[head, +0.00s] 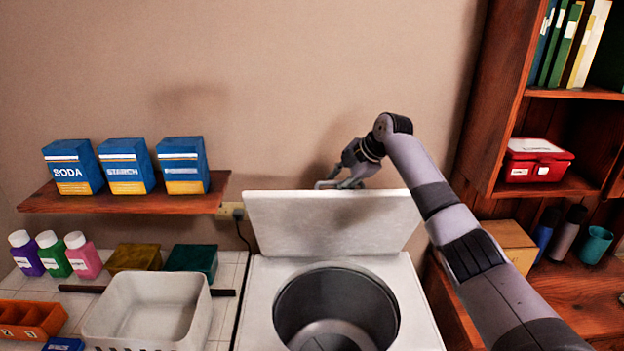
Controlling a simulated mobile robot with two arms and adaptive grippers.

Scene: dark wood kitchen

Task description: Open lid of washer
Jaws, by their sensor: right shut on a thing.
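The white washer (262,307) stands at the bottom centre, with its round dark drum (335,308) open to view. Its flat white lid (310,222) is raised and stands up at the back of the washer, close to the wall. My right arm reaches in from the lower right. My right gripper (330,184) is at the lid's top edge, a little right of its middle, and is shut on the lid. The fingers partly hide behind that edge. My left gripper is not in view.
A wooden shelf (125,203) with blue boxes hangs at the left. Below it are coloured bottles, a white basket (150,306) and small boxes on a tiled counter. A wooden bookcase (499,110) stands close at the right, beside my right arm.

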